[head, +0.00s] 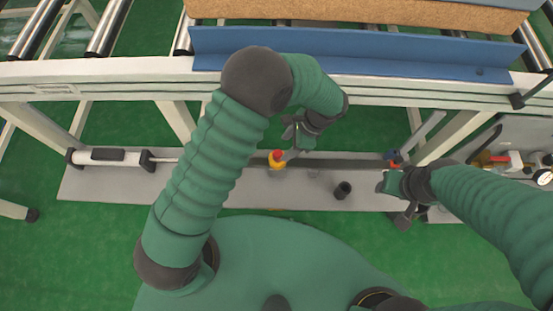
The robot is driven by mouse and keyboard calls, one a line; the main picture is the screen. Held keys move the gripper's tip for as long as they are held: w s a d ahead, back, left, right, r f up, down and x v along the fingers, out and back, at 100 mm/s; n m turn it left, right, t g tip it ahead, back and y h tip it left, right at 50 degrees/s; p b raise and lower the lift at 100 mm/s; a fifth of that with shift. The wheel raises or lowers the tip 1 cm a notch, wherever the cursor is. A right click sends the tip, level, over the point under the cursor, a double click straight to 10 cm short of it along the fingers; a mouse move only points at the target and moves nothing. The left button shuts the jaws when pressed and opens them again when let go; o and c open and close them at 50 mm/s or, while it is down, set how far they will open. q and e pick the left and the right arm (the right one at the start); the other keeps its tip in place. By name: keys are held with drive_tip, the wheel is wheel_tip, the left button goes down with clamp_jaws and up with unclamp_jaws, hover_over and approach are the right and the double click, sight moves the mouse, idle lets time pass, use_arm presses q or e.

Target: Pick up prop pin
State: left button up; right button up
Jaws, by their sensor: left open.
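I cannot tell for certain which part is the prop pin. A small yellow piece with a red top (277,160) stands on the grey plate below the conveyor. My left gripper (290,144) is open just above and to the right of it in the picture; whether they touch is unclear. A short black cylinder (343,190) stands on the plate further right.
The grey plate (110,185) runs under the white conveyor frame (120,84). A blue rail (400,75) and a brown mattress-like slab (370,12) lie above. A white cylinder (112,157) is at left. Fittings and a gauge (543,177) are at right. Green floor surrounds the plate.

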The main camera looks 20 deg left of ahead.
sight(278, 153)
use_arm(q)
drive_tip(key=shift+d+x, duration=0.25)
drive_tip(key=shift+x, duration=0.95)
drive_tip(key=b+x, duration=0.1)
drive_tip(key=x, duration=0.2)
drive_tip(key=b+x, duration=0.2)
drive_tip(key=x, duration=0.1)
drive_tip(key=shift+w+a+r, duration=0.1)
drive_tip(key=shift+w+a, duration=0.05)
drive_tip(key=shift+a, duration=0.3)
drive_tip(key=shift+d+r, duration=0.2)
drive_tip(key=shift+d, duration=0.05)
drive_tip(key=shift+c, duration=1.4)
clamp_jaws()
use_arm(e)
drive_tip(key=f, duration=0.4)
drive_tip(key=shift+d, duration=0.3)
